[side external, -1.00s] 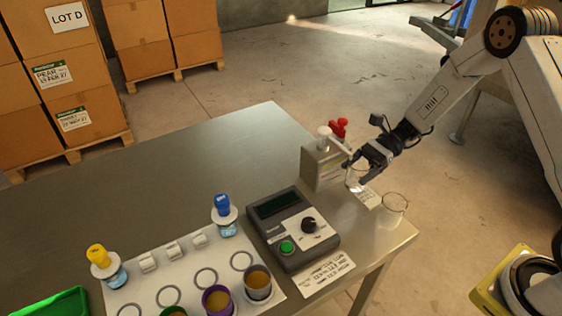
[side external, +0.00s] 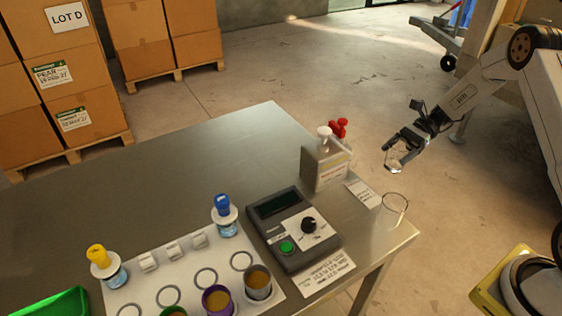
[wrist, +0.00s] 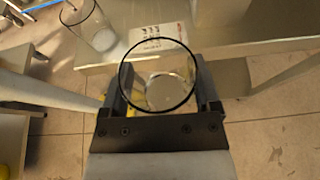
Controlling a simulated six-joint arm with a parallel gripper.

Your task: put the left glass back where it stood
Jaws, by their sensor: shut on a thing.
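My gripper (side external: 402,146) is shut on a clear glass (side external: 397,158), held in the air beyond the right edge of the steel table. In the wrist view the held glass (wrist: 158,84) sits between the two fingers (wrist: 160,92), its round rim facing the camera. A second clear glass (side external: 391,212) stands at the table's right corner; it also shows at the upper left of the wrist view (wrist: 88,28). A printed label (side external: 363,195) lies on the table behind the standing glass, with no glass on it.
A grey box with a white knob and red caps (side external: 325,163) stands at the table's right edge. A dark device with a dial (side external: 291,228) is left of the standing glass. A white rack sheet (side external: 190,270) holds cups and bottles. The table's rear (side external: 200,150) is clear.

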